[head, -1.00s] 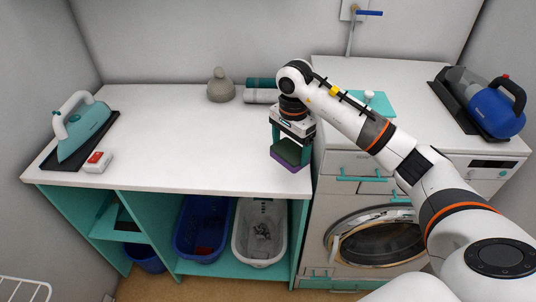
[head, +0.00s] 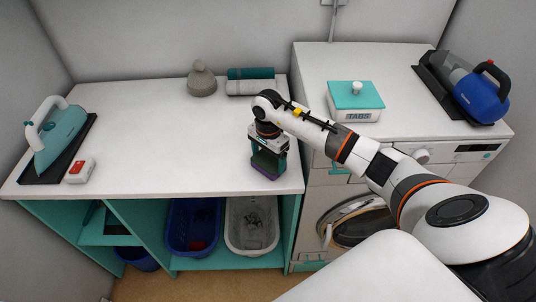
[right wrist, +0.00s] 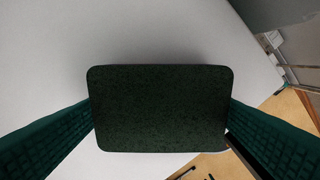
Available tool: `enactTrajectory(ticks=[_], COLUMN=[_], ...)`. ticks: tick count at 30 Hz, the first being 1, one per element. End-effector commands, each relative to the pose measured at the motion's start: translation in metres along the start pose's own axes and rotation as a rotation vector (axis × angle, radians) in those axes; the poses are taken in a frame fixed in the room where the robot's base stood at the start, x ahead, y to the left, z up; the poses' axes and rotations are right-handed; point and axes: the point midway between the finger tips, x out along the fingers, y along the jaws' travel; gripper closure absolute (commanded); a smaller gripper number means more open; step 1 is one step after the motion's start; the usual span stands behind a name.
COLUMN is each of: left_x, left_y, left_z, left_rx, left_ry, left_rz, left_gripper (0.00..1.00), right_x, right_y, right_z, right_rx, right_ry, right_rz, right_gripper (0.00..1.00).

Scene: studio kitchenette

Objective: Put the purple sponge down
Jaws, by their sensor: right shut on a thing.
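The purple sponge (head: 264,171) is purple below with a dark green top. My right gripper (head: 268,158) is shut on it, pointing down over the right front part of the white worktop (head: 160,135). In the right wrist view the sponge's dark green face (right wrist: 160,108) fills the middle, with a green finger on each side. The sponge is level and at or just above the worktop; I cannot tell whether it touches. My left gripper is not in view.
An iron (head: 58,135) on a dark stand and a red-white box (head: 79,170) are at the left. A TABS box (head: 355,101) is on the washer. The middle of the worktop is clear.

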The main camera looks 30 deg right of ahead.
Motion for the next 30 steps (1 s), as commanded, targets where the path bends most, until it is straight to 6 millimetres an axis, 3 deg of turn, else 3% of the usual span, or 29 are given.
enactTrajectory(ticks=[3, 10, 11, 13, 23, 30], left_x=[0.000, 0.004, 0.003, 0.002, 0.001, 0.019], left_y=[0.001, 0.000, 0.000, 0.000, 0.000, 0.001], left_z=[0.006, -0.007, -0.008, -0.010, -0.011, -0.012], left_rx=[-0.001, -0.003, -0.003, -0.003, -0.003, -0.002], left_ry=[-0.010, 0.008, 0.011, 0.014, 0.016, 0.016], left_rz=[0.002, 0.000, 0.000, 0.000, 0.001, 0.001], left_gripper=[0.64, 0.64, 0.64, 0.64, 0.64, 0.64], right_x=[0.001, 0.005, 0.003, 0.003, -0.002, -0.044], right_y=[0.001, 0.001, 0.001, 0.001, 0.001, 0.002], right_z=[0.000, 0.000, 0.000, 0.000, 0.000, 0.001], right_rx=[-0.001, 0.000, 0.000, 0.000, -0.001, -0.002], right_ry=[-0.001, -0.001, -0.001, -0.001, -0.001, -0.005], right_rz=[0.003, 0.002, 0.003, 0.002, 0.003, 0.008], right_gripper=[0.33, 0.33, 0.10, 0.00, 0.00, 0.00])
